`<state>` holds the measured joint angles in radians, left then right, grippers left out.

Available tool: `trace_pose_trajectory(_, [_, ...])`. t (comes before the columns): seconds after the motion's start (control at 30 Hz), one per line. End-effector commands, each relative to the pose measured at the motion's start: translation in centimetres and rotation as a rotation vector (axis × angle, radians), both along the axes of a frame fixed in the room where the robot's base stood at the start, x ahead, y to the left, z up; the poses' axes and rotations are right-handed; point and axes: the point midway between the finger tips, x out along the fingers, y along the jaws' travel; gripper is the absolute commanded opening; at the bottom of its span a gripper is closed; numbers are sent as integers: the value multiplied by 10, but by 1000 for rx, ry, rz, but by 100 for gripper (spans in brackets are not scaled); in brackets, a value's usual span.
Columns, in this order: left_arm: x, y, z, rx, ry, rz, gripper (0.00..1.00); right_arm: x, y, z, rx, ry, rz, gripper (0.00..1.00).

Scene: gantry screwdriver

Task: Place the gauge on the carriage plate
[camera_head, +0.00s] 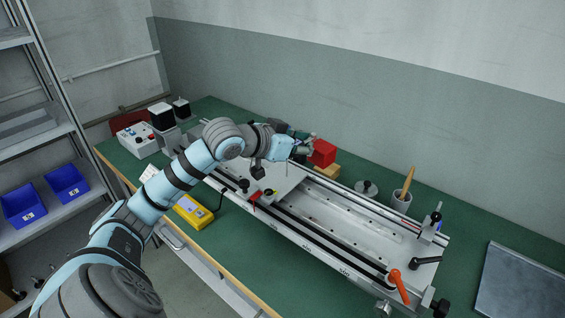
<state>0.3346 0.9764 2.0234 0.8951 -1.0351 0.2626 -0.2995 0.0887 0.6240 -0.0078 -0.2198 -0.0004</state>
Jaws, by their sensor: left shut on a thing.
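My left gripper (308,147) reaches in from the left over the long rail fixture and is shut on a red block (323,153), which seems to be the gauge. The block is at the fingertips, beyond the carriage plate's far edge; whether it touches anything below is unclear. The carriage plate (284,184) is a flat grey plate across the rails, partly hidden by my forearm and wrist. Its visible right part is bare. A red-handled clamp (255,197) and black knobs are at its front edge. My right gripper is not in view.
A tan wooden block (328,171) lies just below the red block. A round grey weight (367,188) and a cup with a brush (401,199) stand behind the rails. A yellow device (193,211) lies at the front left. An orange lever (399,286) rises at the fixture's right end.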

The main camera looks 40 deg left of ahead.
Motion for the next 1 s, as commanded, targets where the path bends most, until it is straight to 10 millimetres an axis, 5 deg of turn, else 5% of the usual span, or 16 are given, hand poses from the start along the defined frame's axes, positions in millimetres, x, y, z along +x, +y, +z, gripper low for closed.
trace_pose_trajectory(0.03, [10,15,20,-8,-7,93,0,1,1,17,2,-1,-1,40])
trace_pose_trajectory(0.2, [30,65,43,-14,-3,461,0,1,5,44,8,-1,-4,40])
trace_pose_trajectory(0.4, [28,87,64,-12,2,844,0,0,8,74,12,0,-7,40])
trace_pose_trajectory(0.57, [14,75,88,-12,5,1132,0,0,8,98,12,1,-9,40])
trace_pose_trajectory(0.8, [-18,28,135,-5,2,1470,0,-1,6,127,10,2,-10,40])
trace_pose_trajectory(1.0, [-31,21,134,-28,-3,1659,0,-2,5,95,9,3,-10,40])
